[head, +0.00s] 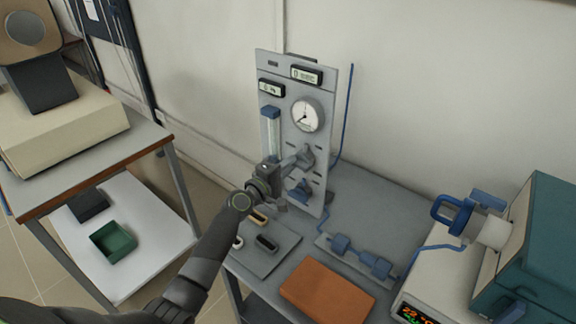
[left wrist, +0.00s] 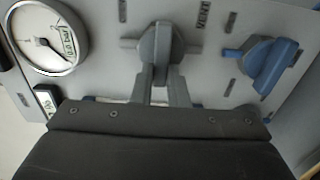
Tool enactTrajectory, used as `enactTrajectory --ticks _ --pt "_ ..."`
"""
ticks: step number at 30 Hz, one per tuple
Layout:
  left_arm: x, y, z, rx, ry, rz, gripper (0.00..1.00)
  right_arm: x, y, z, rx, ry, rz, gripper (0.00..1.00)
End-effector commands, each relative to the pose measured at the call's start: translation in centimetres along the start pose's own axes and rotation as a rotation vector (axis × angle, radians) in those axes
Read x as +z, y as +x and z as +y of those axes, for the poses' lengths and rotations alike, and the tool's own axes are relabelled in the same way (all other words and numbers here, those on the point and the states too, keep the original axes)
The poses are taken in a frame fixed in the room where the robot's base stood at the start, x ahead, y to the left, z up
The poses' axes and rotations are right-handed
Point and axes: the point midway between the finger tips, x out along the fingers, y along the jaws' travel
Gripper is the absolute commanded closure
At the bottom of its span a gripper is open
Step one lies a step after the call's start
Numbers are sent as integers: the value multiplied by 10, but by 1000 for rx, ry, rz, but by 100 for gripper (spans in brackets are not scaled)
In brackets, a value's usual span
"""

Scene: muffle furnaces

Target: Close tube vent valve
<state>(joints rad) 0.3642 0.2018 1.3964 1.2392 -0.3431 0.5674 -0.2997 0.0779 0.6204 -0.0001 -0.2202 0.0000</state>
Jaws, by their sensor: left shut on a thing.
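The upright grey panel (head: 268,78) carries a grey valve handle (head: 304,157) and, below it, a blue valve handle (head: 299,190). In the left wrist view the grey handle (left wrist: 157,48) is at the top middle and the blue handle (left wrist: 268,66) is to its right. A label reading VENT lies between them; I cannot tell which it belongs to. My left gripper (head: 289,163) reaches the panel from the left. Its fingers (left wrist: 162,88) are shut on the grey handle, one on each side. My right gripper is not in view.
A round gauge (head: 305,115) and small displays sit higher on the panel. On the bench are an orange board (head: 327,290), a blue-fitted tube line (head: 358,257) and a teal furnace (head: 540,235) at right. A green tray (head: 112,242) is on the left table's lower shelf.

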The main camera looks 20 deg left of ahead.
Motion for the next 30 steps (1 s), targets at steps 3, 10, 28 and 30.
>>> enactTrajectory --ticks 3,10,28,30 --pt "0 0 -2 -3 -14 0 100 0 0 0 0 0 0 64" --pt "0 0 -2 -3 -19 0 100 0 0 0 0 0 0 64" --pt "0 0 -1 -1 -15 0 65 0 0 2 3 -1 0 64" --pt "0 -3 -1 0 -15 0 65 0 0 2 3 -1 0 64"
